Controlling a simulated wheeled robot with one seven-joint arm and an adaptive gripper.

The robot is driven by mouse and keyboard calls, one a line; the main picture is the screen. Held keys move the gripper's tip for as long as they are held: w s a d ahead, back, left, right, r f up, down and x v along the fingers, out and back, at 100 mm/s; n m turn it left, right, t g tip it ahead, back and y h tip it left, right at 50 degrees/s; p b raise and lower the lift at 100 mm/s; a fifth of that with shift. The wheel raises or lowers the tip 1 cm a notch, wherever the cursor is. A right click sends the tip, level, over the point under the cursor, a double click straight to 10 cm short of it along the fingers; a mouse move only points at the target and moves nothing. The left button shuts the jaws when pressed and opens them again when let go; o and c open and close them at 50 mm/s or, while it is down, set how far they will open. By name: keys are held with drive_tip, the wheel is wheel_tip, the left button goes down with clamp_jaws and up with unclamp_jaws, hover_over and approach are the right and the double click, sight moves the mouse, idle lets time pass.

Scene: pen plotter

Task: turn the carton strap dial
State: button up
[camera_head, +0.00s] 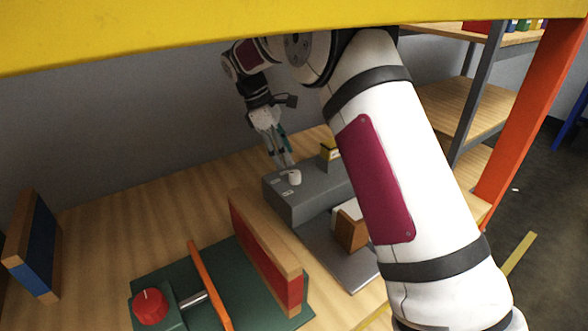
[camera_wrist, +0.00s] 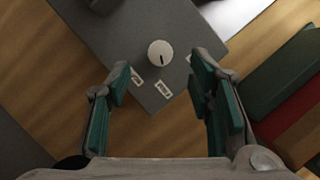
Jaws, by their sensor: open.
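A small white dial (camera_head: 294,177) with a dark pointer line sits on the top of a grey machine box (camera_head: 313,199). In the wrist view the dial (camera_wrist: 160,53) shows from above, with small white labels (camera_wrist: 164,89) beside it on the grey surface. My gripper (camera_head: 283,163) is above the dial in the head view, fingers pointing down. In the wrist view its two teal-padded fingers (camera_wrist: 163,85) are spread wide, with nothing between the pads. The dial lies beyond the fingertips, and I cannot tell the exact height gap.
A green base (camera_head: 247,277) with a red knob (camera_head: 150,306), an orange bar and a red-faced wooden block (camera_head: 266,252) stands in front. A brown block (camera_head: 350,233) is on the grey plate by the box. My arm hides the right part.

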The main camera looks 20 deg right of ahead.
sight(294, 172)
drive_tip(key=x, duration=0.6)
clamp_jaws()
